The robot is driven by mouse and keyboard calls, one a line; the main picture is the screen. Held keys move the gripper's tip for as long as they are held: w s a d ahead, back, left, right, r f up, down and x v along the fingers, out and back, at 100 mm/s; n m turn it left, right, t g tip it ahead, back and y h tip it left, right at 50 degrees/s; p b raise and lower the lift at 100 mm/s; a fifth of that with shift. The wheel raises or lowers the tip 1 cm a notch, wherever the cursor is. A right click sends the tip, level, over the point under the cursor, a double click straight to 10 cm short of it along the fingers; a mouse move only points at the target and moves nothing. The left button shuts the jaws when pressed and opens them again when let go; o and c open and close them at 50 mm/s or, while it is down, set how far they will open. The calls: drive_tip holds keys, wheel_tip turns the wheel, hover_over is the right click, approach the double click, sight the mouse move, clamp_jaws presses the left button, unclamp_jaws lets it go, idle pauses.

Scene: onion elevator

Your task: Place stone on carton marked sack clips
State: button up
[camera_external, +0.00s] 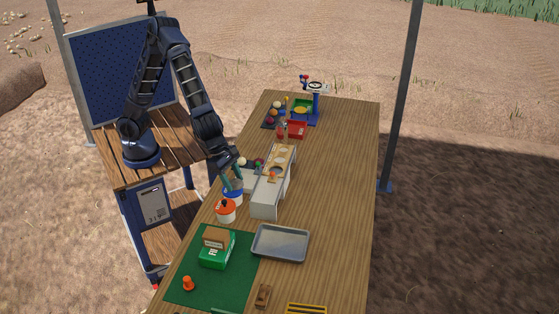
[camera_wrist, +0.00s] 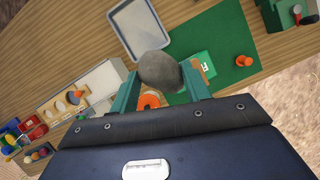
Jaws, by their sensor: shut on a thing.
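My gripper (camera_wrist: 160,82) is shut on a grey, rounded stone (camera_wrist: 160,71), held between its two green fingers. In the external view my gripper (camera_external: 231,172) hangs over the near-left part of the table, above a blue-and-white tub; the stone cannot be made out there. A green carton (camera_external: 217,256) with a brown upright part on top stands on the green mat, nearer the camera than my gripper. Its white marking is too small to read, so I cannot tell if it says sack clips. In the wrist view the right finger partly hides this carton (camera_wrist: 206,66).
A white tub with orange (camera_external: 226,211) stands between my gripper and the green mat (camera_external: 240,280). A grey metal tray (camera_external: 281,243) lies right of the carton. A long pale box (camera_external: 265,200) stands right of my gripper. An orange cone-like piece (camera_external: 188,284) is on the mat.

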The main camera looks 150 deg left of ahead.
drive_tip(key=m, duration=0.1)
hover_over(217, 234)
drive_tip(key=s, duration=0.1)
drive_tip(key=f, duration=2)
drive_tip(key=shift+s+d, duration=0.2)
drive_tip(key=shift+d, duration=0.05)
drive_tip(key=o, duration=1.1)
drive_tip(key=shift+f, duration=0.1)
